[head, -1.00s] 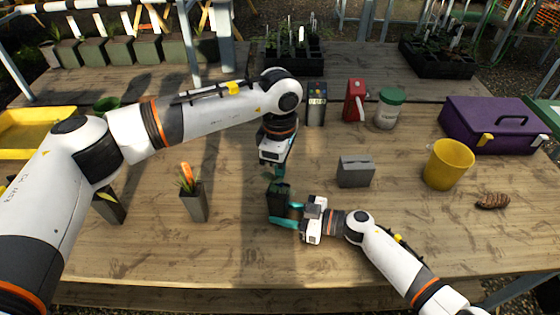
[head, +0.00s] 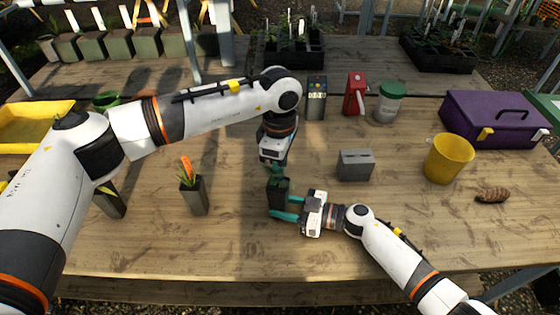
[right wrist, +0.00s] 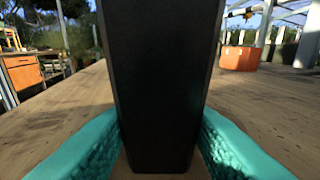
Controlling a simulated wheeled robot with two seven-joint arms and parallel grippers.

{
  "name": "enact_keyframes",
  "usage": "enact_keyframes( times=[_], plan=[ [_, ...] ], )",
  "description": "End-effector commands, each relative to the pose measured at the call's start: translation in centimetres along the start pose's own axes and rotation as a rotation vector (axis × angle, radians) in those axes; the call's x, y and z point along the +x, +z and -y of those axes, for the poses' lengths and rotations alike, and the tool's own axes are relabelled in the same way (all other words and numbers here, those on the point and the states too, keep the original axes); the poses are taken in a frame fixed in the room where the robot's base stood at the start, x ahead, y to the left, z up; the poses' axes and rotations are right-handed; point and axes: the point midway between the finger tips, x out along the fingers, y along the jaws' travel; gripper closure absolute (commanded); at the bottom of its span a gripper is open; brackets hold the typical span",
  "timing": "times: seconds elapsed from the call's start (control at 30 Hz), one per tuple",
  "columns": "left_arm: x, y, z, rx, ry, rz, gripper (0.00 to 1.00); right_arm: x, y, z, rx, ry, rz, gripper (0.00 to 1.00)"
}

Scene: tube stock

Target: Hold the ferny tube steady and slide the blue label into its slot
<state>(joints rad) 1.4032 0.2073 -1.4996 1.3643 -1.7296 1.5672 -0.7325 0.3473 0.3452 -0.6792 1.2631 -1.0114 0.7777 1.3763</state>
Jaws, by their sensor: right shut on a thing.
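A dark, square, tapered tube (head: 279,196) stands upright near the table's middle, and it fills the centre of the right wrist view (right wrist: 160,85). My right gripper (head: 284,207) is shut on it from the right, with teal fingers against both sides. I take it for the ferny tube, but its plant is hidden under the left hand. My left gripper (head: 275,170) points down just above the tube's top. Its fingertips are small and partly hidden, so I cannot tell whether they are open. I cannot make out the blue label or the slot.
A grey tube (head: 194,197) with a spiky plant and orange label stands left. Another tube (head: 112,204) is partly behind my left arm. The front table is clear.

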Motion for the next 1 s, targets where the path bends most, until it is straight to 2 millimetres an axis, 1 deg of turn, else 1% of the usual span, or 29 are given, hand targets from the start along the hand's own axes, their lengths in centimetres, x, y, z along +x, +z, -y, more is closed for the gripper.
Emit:
enact_keyframes(
  times=[0.27,0.37,0.47,0.7,0.8,0.9,1.0],
  plan=[
    [-0.1,0.0,0.0,0.000,0.000,0.000,0.74,0.0,0.0,0.0,0.000,0.000,0.001,0.75],
    [-0.7,0.0,0.1,0.000,-0.002,0.000,0.74,0.0,0.0,0.0,0.000,0.000,0.001,0.75],
    [-2.1,0.0,0.1,0.000,-0.003,0.000,0.74,0.0,0.0,0.0,0.000,0.000,0.001,0.75],
    [-7.2,0.0,0.1,0.000,-0.004,0.000,0.74,0.0,0.0,0.0,0.000,0.000,0.000,0.75],
    [-9.1,0.0,0.1,0.000,-0.003,0.000,0.74,0.0,0.0,0.0,0.000,0.000,0.001,0.75],
    [-10.6,0.0,0.1,-0.001,-0.002,0.000,0.74,0.0,0.0,0.0,0.000,0.000,0.001,0.75],
    [-11.5,0.0,0.1,0.000,-0.001,0.000,0.74,0.0,0.0,0.0,0.000,0.000,0.001,0.75]
  ],
)
